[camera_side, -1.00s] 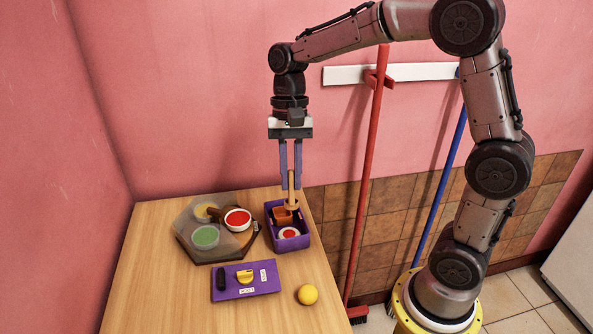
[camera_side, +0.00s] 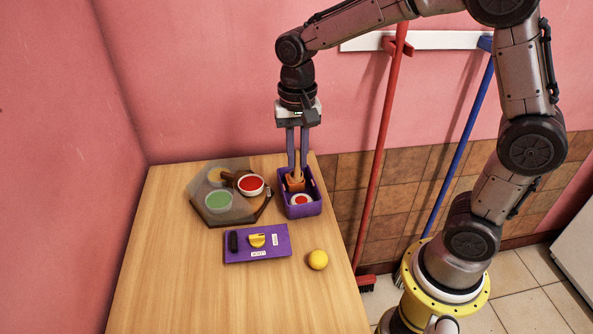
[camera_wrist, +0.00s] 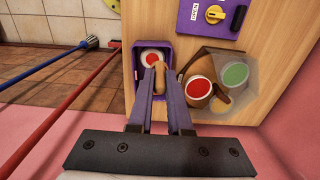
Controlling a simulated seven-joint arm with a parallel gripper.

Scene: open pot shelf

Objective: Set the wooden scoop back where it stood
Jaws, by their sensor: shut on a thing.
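The wooden scoop (camera_side: 295,183) is upright at the rear part of a purple box (camera_side: 302,211). My gripper (camera_side: 297,170) is shut on its handle from above, with the fingertips down near the box rim. In the wrist view the scoop (camera_wrist: 160,80) shows between the fingers, over the box's inside. Whether the scoop touches the box floor is hidden. A white round pot with red contents (camera_side: 301,199) sits in the front part of the same box, close to the scoop.
Left of the box, a dark board carries a red pot (camera_side: 251,185) and a green pot (camera_side: 218,202), partly under a see-through cover. The table's front is clear.

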